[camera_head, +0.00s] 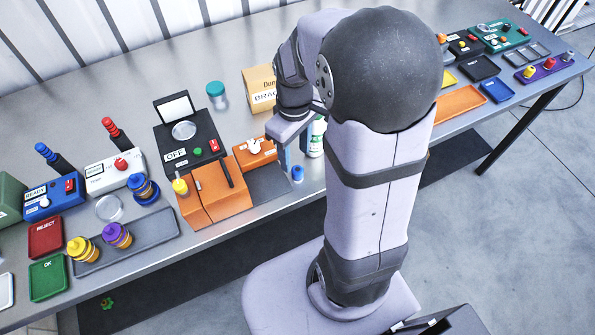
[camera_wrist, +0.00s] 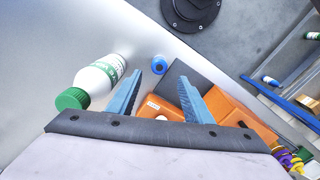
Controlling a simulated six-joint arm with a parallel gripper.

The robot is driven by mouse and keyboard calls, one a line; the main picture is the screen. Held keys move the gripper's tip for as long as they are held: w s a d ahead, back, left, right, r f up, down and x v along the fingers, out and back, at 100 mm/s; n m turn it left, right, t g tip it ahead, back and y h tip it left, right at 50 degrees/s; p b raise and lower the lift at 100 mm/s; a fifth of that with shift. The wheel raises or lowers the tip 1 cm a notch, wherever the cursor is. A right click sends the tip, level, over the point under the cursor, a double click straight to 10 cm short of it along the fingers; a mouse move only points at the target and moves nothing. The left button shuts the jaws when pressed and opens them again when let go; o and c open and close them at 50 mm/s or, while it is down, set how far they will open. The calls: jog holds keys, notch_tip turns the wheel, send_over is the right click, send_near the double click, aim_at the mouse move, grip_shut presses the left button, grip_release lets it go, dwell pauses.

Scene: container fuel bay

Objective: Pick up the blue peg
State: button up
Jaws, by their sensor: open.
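The blue peg (camera_head: 297,174) is a small blue piece on the metal bench, near the front edge.
Orange blocks (camera_head: 212,192) stand left of the dark plate. A cardboard box (camera_head: 259,90) is behind. Bare bench surrounds the peg on its front side.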

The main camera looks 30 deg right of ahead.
aim_at(297, 168)
jog(key=shift+s+d+f+p, duration=0.1)
jog(key=shift+f+p, duration=0.45)
jog(key=shift+f, duration=1.3)
jog(key=shift+d+f+p, duration=0.1)
jog(key=shift+f+p, duration=0.4)
jog(key=shift+f, duration=1.35)
jog(key=c, duration=1.1)
